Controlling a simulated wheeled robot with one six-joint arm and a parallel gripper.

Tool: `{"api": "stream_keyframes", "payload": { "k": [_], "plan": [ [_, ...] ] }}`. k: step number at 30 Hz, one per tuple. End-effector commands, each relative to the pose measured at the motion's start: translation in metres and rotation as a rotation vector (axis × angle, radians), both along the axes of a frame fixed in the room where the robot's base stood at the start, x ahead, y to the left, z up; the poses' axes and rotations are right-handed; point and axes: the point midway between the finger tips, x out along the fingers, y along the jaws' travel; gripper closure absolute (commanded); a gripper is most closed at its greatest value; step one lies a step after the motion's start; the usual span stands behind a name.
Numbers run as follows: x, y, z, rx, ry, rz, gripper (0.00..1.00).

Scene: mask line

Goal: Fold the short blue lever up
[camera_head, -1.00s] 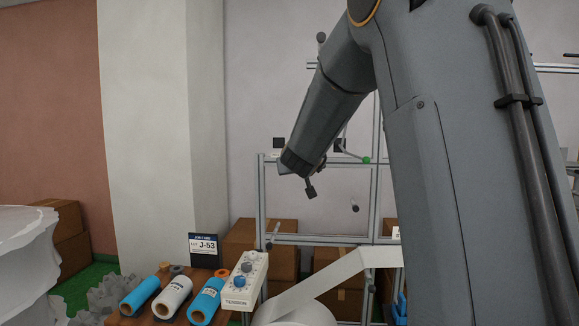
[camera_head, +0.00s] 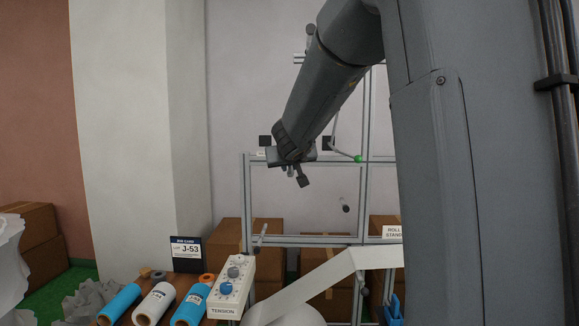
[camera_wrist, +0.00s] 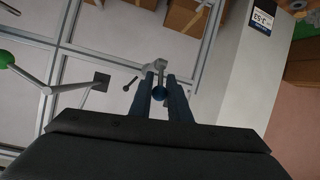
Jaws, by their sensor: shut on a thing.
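The short blue lever shows in the wrist view as a small dark blue ball (camera_wrist: 159,94) on a short metal stem (camera_wrist: 160,68). My gripper (camera_wrist: 159,76) has one finger on each side of the lever and is shut on it. In the head view, my gripper (camera_head: 297,175) is at the metal frame, below its upper left crossbar. There the blue lever is hidden behind the gripper and cannot be made out.
A longer lever with a green ball (camera_head: 358,158) is close to the right of my gripper; the ball also shows in the wrist view (camera_wrist: 6,60). The metal frame (camera_head: 248,205) surrounds the spot. A tension box (camera_head: 233,285) and film rolls (camera_head: 155,303) stand lower left.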

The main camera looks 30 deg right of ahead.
Motion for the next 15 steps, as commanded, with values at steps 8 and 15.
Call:
{"api": "stream_keyframes", "payload": {
  "k": [8, 15],
  "plan": [
    [-0.0001, 0.0002, -0.0004, 0.000, 0.000, -0.001, 1.00],
    [-0.0001, -0.0002, -0.0003, 0.000, 0.000, -0.001, 0.72]
  ]
}}
